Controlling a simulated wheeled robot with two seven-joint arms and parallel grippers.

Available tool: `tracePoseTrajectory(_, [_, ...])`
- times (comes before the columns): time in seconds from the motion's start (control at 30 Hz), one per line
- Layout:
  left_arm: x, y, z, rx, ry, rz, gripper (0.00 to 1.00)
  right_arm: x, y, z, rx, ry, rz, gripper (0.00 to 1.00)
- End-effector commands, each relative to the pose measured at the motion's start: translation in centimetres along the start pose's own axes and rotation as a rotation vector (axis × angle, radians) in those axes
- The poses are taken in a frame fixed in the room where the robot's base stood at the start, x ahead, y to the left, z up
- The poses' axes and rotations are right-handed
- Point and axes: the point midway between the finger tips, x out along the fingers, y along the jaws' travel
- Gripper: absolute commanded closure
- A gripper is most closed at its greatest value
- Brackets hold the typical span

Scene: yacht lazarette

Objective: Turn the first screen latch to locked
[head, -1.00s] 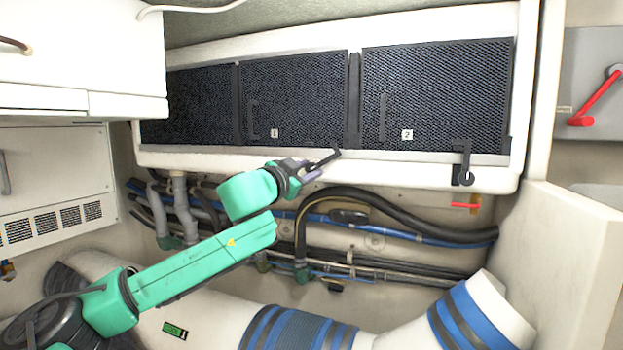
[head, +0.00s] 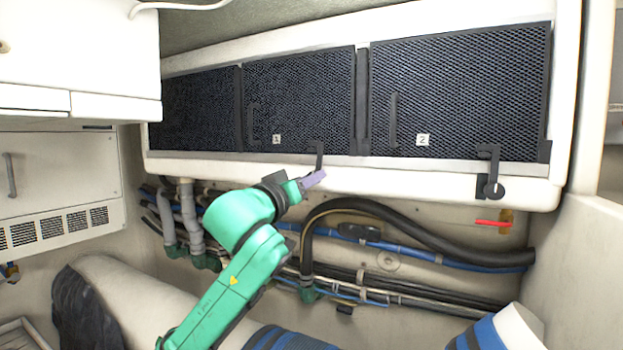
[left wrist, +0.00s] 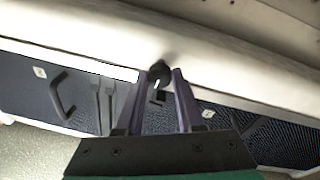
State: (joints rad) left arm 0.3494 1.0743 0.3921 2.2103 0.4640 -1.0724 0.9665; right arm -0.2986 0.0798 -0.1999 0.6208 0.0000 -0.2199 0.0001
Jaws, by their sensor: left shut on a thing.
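The first screen (head: 300,100), a dark mesh panel labelled 1, sits in the middle of the white cabinet. Its black latch (head: 319,155) stands upright at the panel's lower right edge, its hooked top over the lower frame. My left gripper (head: 315,180) is shut on the latch's lower part, and its purple fingers hide the pivot in the head view. In the left wrist view the fingers of my left gripper (left wrist: 157,78) stand on both sides of the black latch (left wrist: 160,73). My right gripper is in neither view.
The second screen (head: 460,90) is to the right, with its own upright black latch (head: 490,172). Below the cabinet run black and blue hoses (head: 430,225) and a small red-handled valve (head: 493,223). A white cupboard (head: 75,50) juts out at upper left.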

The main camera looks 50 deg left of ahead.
Motion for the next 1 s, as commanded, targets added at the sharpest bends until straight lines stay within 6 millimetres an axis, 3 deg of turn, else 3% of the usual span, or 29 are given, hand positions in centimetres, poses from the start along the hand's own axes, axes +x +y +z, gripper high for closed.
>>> tracePoseTrajectory(0.3, [0.01,0.07,-0.04,-0.121,0.011,-0.012,1.0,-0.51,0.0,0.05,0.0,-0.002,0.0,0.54])
tracePoseTrajectory(0.8, [-0.01,0.03,-0.08,-0.14,0.015,-0.014,1.0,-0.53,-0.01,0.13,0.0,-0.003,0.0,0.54])
tracePoseTrajectory(0.83, [-0.01,0.03,-0.08,-0.14,0.015,-0.014,0.56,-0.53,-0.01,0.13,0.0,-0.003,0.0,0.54])
tracePoseTrajectory(0.87, [-0.01,0.03,-0.08,-0.14,0.015,-0.014,0.44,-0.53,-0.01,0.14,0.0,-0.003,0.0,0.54])
tracePoseTrajectory(0.9, [-0.01,0.02,-0.07,-0.14,0.014,-0.015,0.34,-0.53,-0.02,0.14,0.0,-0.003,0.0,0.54])
tracePoseTrajectory(1.0, [-0.01,0.01,-0.06,-0.139,0.014,-0.015,0.34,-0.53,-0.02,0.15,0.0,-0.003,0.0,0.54])
